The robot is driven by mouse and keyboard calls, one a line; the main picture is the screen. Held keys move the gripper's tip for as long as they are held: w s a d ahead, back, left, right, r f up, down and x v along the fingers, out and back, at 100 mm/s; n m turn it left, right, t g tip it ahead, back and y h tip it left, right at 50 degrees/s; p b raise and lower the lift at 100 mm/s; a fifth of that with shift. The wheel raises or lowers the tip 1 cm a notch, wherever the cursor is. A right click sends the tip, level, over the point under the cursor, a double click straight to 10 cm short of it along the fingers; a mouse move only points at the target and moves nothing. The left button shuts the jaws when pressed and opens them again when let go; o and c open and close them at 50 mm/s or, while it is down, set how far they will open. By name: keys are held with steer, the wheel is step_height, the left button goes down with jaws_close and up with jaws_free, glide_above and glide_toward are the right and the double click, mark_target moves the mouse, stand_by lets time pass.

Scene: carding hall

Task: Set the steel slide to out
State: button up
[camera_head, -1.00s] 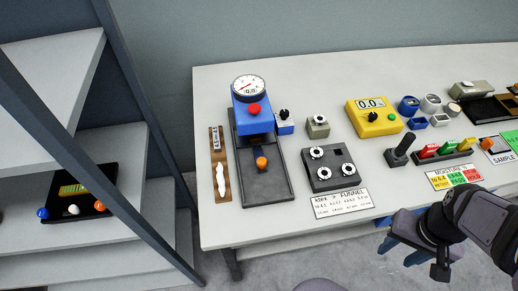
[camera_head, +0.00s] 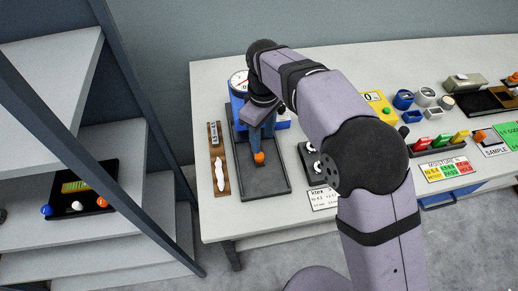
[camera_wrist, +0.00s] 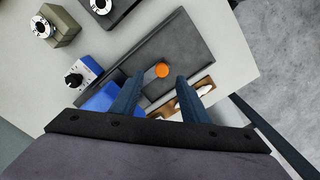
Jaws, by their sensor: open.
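A blue press-like unit with a dial gauge (camera_head: 238,84) stands at the back of a dark flat tray (camera_head: 265,182). An orange knob (camera_head: 259,158) shows at the front of this unit, and it also shows in the wrist view (camera_wrist: 162,70). A small grey piece (camera_wrist: 150,75) shows beside the knob; I cannot tell for sure whether it is the steel slide. My gripper (camera_head: 262,143) points down at the knob with its blue fingers open. In the wrist view my gripper (camera_wrist: 158,80) has one fingertip on each side of the knob, with gaps. My arm hides much of the blue unit.
A brown board (camera_head: 219,174) with a white strip lies left of the tray. A dark block with round dials (camera_head: 312,162) and a printed card (camera_head: 322,199) are to its right, partly behind my arm. A shelf rack (camera_head: 60,136) stands left of the table.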

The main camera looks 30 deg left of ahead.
steer(key=shift+s+a, duration=0.3)
steer(key=shift+a, duration=0.2)
steer(key=shift+d+f+p, duration=0.1)
steer(key=shift+f+p, duration=1.05)
steer(key=shift+f, duration=2.55)
jaws_close()
